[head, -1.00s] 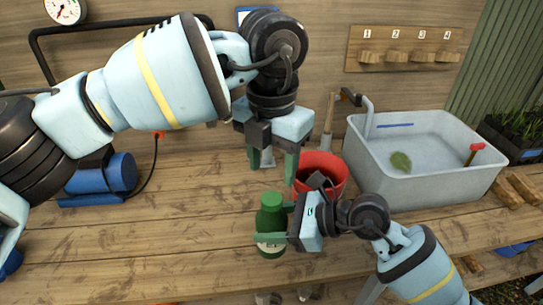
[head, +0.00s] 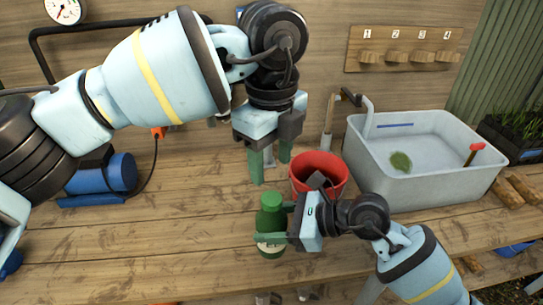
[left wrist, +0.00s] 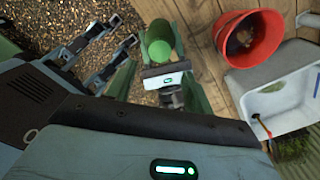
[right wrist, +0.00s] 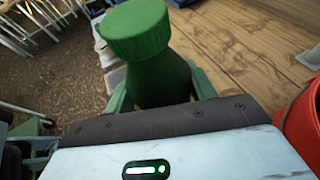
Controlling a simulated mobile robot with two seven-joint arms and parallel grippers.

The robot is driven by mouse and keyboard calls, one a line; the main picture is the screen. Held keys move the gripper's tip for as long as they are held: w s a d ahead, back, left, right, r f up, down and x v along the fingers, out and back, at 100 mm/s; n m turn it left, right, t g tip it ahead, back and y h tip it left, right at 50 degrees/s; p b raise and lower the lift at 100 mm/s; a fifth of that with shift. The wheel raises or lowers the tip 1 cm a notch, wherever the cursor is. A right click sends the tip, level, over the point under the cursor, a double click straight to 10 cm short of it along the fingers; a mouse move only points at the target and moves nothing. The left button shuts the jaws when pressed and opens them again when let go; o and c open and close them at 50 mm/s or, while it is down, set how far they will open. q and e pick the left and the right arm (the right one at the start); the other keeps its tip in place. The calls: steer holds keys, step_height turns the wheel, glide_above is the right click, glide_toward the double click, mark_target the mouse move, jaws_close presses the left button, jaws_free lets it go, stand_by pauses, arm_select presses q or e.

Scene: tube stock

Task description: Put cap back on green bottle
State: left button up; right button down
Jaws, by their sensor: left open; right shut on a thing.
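The green bottle (head: 269,226) stands upright over the front part of the workbench, with a pale label low on its side. The green cap (right wrist: 134,32) sits on top of its neck; in the head view the cap (head: 271,200) looks level. Whether it is fully tightened I cannot tell. My right gripper (head: 271,238) is shut around the bottle's body from the right. My left gripper (head: 270,168) is open and empty, above and behind the bottle, fingers pointing down. The left wrist view shows the cap (left wrist: 159,50) from above, between the green fingers and apart from them.
A red bucket (head: 318,168) stands just right of the bottle, close to both grippers. A grey sink (head: 440,187) with a tap is farther right. A blue motor (head: 105,173) sits at the back left. The bench (head: 150,230) left of the bottle is clear.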

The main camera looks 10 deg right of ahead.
mark_target(271, 198)
arm_select(q)
steer(key=shift+n, duration=0.3)
steer(key=shift+f, duration=4)
